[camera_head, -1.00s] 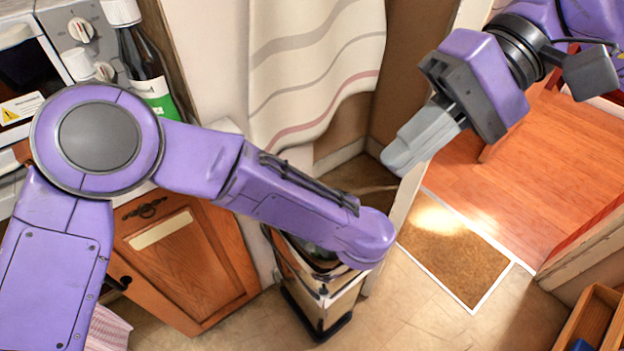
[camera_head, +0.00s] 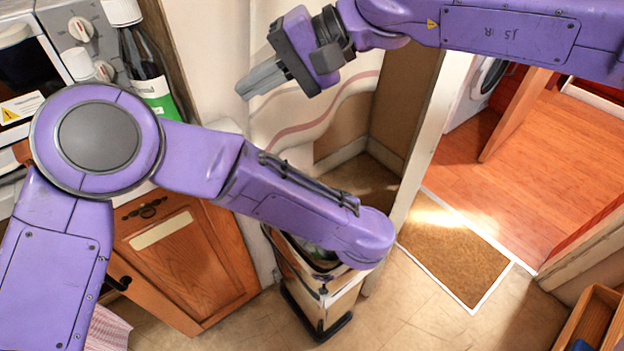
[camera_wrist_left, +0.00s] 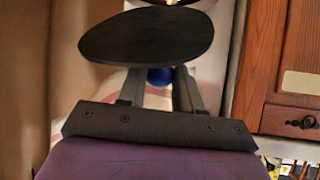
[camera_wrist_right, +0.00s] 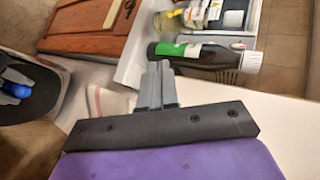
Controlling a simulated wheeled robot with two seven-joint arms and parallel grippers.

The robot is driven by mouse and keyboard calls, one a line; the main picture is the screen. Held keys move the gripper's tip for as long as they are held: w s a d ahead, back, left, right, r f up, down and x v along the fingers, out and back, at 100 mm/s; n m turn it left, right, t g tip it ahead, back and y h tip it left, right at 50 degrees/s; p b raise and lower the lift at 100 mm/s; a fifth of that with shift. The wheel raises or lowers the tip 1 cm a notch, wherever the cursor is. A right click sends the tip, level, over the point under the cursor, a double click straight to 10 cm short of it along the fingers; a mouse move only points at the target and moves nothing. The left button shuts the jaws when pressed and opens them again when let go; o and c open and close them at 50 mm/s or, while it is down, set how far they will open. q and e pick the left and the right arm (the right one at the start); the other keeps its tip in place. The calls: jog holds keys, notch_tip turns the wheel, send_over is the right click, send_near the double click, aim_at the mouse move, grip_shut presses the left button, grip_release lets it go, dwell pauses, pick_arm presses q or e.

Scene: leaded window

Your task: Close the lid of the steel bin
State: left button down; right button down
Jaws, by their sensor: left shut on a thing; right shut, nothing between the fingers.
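The steel bin (camera_head: 322,312) stands on the floor at lower centre in the head view; my left forearm covers much of its top. What shows of the top looks open and dark. The lid is not clear to see. In the left wrist view my left gripper (camera_wrist_left: 160,88) is shut on a blue round thing (camera_wrist_left: 160,77). A black oval plate (camera_wrist_left: 146,40), perhaps the bin's lid, hides its fingertips. My right gripper (camera_head: 245,91) is shut and empty, raised in front of the curtain, above and left of the bin. It also shows in the right wrist view (camera_wrist_right: 157,72).
A dark bottle (camera_head: 146,75) stands by the stove at upper left. A wooden cabinet (camera_head: 178,255) is left of the bin. The curtain (camera_head: 330,40) hangs behind. A doormat (camera_head: 455,250) lies right of the bin, with open floor around it.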

jog(key=w+d+f+n+h, duration=0.4)
jog(key=d+f+n+h, duration=0.3)
jog(key=f+h, duration=0.4)
jog(key=shift+t, duration=0.3)
jog(key=f, duration=1.1)
jog(key=shift+s+d+f, duration=0.15)
jog(key=shift+s+f, duration=0.05)
jog(key=shift+f, duration=0.1)
jog(key=shift+s+d+f, duration=0.15)
jog(key=shift+s+f, duration=0.1)
jog(key=shift+f, duration=0.4)
jog(key=shift+s+d+f, duration=0.4)
jog(key=shift+s+f, duration=0.05)
jog(key=shift+s, duration=0.1)
